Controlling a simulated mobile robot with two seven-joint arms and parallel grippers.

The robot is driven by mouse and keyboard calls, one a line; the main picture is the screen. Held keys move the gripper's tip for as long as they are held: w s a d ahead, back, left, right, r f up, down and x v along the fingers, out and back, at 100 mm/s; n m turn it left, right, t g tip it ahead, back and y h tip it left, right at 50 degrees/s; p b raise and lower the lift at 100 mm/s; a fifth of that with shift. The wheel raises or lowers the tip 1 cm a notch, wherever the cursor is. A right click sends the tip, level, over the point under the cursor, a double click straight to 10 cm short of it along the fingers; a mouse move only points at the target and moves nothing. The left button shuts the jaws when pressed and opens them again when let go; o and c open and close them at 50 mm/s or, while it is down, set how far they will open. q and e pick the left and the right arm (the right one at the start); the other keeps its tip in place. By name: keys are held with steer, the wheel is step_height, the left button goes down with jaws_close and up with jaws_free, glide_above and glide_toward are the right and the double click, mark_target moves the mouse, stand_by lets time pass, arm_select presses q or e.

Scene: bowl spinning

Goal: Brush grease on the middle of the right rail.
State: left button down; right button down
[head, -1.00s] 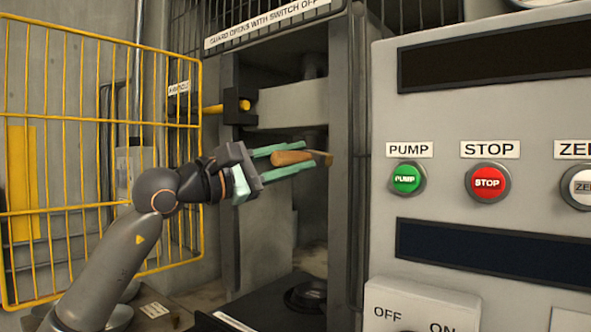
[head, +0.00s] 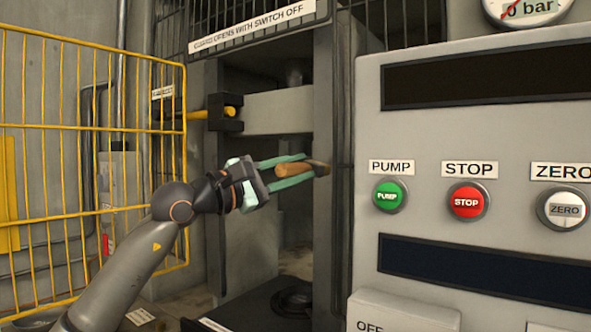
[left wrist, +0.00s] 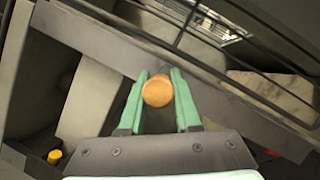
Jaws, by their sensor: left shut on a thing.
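My left gripper (head: 303,168) is shut on a brush with a wooden handle (head: 287,170). The round handle end (left wrist: 157,91) shows between the green fingers in the left wrist view. The dark bristle end (head: 321,168) points right and overlaps the grey right rail (head: 329,120) of the press frame in the head view, at about the visible middle of its height. I cannot tell whether the bristles touch the rail, and I see no clear grease on it. My right gripper is out of view.
A control panel (head: 470,120) with pump, stop and zero buttons stands close to the right. The yellow mesh guard (head: 100,130) is at the left. A grey crossbeam (head: 278,110) spans the frame above the brush. A dark press bed (head: 250,308) lies below.

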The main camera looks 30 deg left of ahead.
arm_select(q)
steer(key=shift+w+d+p, duration=0.1)
steer(key=shift+w+p, duration=0.6)
steer(key=shift+w, duration=0.2)
stand_by(0.4)
step_height(320, 180, down, 16)
steer(key=b, duration=1.3)
steer(key=shift+r, duration=0.2)
stand_by(0.6)
